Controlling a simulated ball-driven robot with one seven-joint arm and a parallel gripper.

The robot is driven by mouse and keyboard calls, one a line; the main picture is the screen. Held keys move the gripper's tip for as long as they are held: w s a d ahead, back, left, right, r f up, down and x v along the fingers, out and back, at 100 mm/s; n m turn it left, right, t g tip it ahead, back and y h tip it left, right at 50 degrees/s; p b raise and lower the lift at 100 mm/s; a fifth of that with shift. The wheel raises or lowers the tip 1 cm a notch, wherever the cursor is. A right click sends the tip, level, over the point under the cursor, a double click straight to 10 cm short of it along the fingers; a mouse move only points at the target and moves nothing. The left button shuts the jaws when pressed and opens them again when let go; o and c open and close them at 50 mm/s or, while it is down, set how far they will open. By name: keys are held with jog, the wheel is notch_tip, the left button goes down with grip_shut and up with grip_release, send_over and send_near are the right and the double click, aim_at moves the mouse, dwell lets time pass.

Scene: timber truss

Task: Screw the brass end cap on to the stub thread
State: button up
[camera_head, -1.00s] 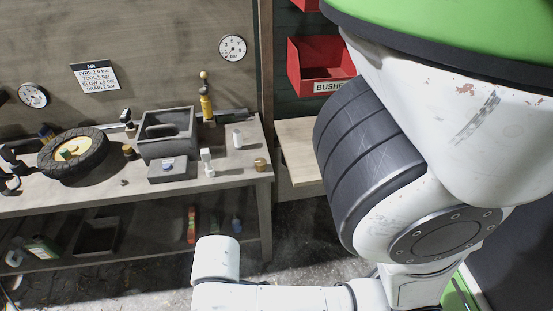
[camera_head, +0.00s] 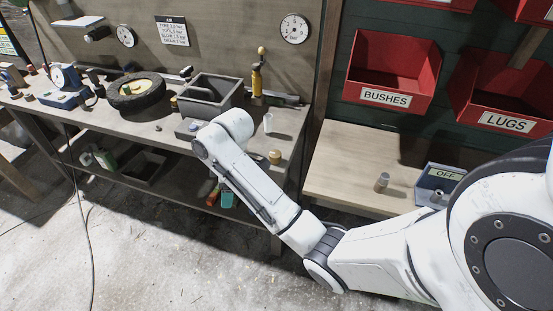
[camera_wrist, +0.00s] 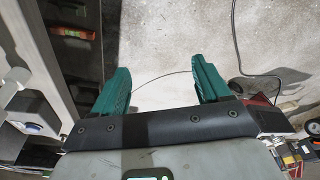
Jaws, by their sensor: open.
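A small brass-coloured cap (camera_head: 275,157) stands on the right end of the left workbench (camera_head: 285,120) in the head view. A pale upright cylinder (camera_head: 267,123) stands just behind it. I cannot make out the stub thread; my forearm covers part of the bench top beside the grey box. My gripper (camera_wrist: 162,76) shows in the wrist view with its two teal fingers wide apart and nothing between them. It points over pale floor, clear of the cap. In the head view my gripper is not visible.
A grey open box (camera_head: 222,88), a tyre (camera_head: 136,92) and a yellow-handled tool (camera_head: 257,78) crowd the bench.

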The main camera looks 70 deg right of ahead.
jog(key=d+r+n+h, duration=0.1)
jog(key=d+r, duration=0.2)
jog(key=d, duration=0.9)
jog(key=n+g+b, duration=0.1)
jog(key=g+b, duration=0.1)
send_over(276, 153)
jog(key=shift+w+a+f+h, duration=0.1)
jog(key=shift+a+f+h, duration=0.2)
jog(key=shift+f, duration=0.45)
jog(key=shift+d+f+p, duration=0.15)
jog(key=shift+f+p, duration=0.05)
jog(key=shift+f, duration=1.35)
jog(key=shift+d+f+p, duration=0.1)
jog(key=shift+f+p, duration=0.05)
jog(key=shift+f, duration=1.35)
jog(key=c, duration=1.1)
